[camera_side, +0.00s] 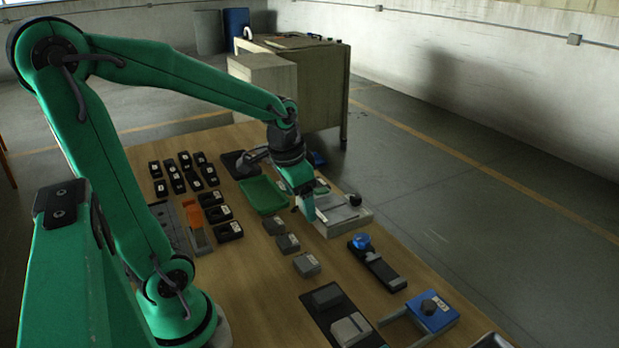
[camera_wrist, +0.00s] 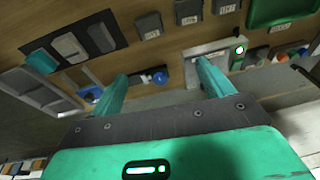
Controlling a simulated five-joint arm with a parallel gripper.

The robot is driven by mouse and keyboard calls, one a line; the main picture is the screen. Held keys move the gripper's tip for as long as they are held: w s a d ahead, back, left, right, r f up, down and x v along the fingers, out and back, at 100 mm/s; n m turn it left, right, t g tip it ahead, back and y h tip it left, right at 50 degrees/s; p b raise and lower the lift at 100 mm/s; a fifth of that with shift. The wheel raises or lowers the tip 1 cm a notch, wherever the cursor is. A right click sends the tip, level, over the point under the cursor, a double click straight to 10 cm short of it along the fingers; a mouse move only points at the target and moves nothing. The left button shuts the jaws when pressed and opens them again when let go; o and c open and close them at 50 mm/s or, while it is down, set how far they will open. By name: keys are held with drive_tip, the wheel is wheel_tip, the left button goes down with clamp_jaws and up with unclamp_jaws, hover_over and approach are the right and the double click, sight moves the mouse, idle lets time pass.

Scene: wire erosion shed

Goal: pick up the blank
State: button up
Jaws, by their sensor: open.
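Several small grey labelled blocks lie on the wooden table; which one is the blank I cannot tell. Three stand in a row in the side view: a far block (camera_side: 273,226), a middle block (camera_side: 288,243) and a near block (camera_side: 306,265). They also show at the top of the wrist view, one of them a grey block (camera_wrist: 148,25). More grey blocks lie on a dark mat (camera_side: 322,318). My gripper (camera_side: 307,211) is open above a pale grey fixture (camera_side: 347,216), to the right of the row. In the wrist view my gripper (camera_wrist: 162,72) has nothing between its teal fingertips.
A green tray (camera_side: 263,195) lies behind the row of blocks. A blue-knobbed clamp (camera_side: 378,263) and a blue block-shaped device (camera_side: 432,311) stand to the right. Black labelled holders (camera_side: 183,162) and an orange piece (camera_side: 199,236) are at the left.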

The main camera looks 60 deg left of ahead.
sight(288, 241)
drive_tip(key=a+f, duration=0.3)
drive_tip(key=a+f+g, duration=0.1)
drive_tip(key=a+f, duration=0.2)
drive_tip(key=w+a+f+g, duration=0.1)
drive_tip(key=a+f, duration=0.1)
drive_tip(key=f, duration=0.2)
drive_tip(key=shift+w+a+h, duration=0.1)
drive_tip(key=shift+a+h, duration=0.3)
drive_tip(key=shift+f, duration=1.35)
drive_tip(key=shift+f, duration=2.6)
drive_tip(key=c, duration=1.4)
drive_tip(key=shift+r, duration=0.2)
